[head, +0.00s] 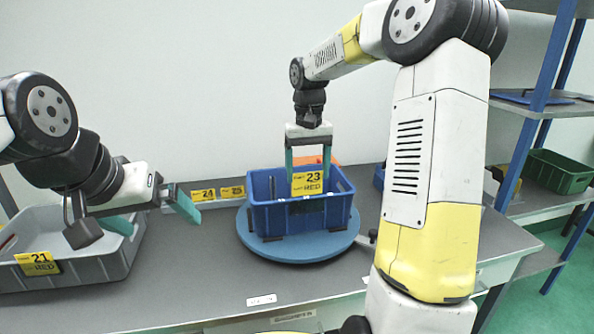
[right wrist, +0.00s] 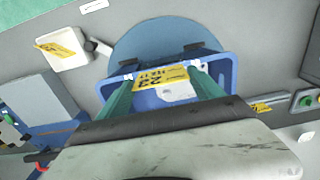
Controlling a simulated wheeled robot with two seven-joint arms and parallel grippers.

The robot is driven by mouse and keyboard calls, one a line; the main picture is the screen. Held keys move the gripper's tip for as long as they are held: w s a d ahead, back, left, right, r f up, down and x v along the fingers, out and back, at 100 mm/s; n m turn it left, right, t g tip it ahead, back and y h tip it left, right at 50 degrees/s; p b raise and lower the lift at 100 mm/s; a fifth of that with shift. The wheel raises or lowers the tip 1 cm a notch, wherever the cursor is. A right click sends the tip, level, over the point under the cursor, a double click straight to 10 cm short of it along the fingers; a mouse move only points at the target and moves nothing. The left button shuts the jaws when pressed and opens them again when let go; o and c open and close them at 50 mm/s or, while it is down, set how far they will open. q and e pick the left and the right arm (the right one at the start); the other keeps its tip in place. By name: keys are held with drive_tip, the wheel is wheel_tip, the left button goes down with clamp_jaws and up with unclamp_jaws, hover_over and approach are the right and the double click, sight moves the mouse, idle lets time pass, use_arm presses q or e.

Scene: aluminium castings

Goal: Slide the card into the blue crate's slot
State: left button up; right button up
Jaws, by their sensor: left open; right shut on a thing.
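The yellow card marked 23 RED (head: 307,184) is held between the green fingers of my right gripper (head: 308,172), at the front wall of the blue crate (head: 276,218). In the right wrist view the card (right wrist: 165,83) spans between the fingertips over the rim of the crate (right wrist: 225,68). I cannot tell whether the card's lower edge is in the slot. My left gripper (head: 152,214) is open and empty, left of the crate near the grey bin.
The crate stands on a round blue turntable (head: 258,248). A grey bin (head: 90,268) with a yellow card marked 21 is at the left. Yellow cards 24 (head: 203,195) and another (head: 232,192) stand at the back. The front of the grey table is mostly clear.

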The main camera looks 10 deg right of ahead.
sight(307, 185)
drive_tip(key=shift+f, duration=2.8)
drive_tip(key=o, duration=1.4)
drive_tip(key=shift+c, duration=0.2)
drive_tip(key=shift+r, duration=0.1)
wheel_tip(307, 185, up, 7)
drive_tip(key=shift+r, duration=0.3)
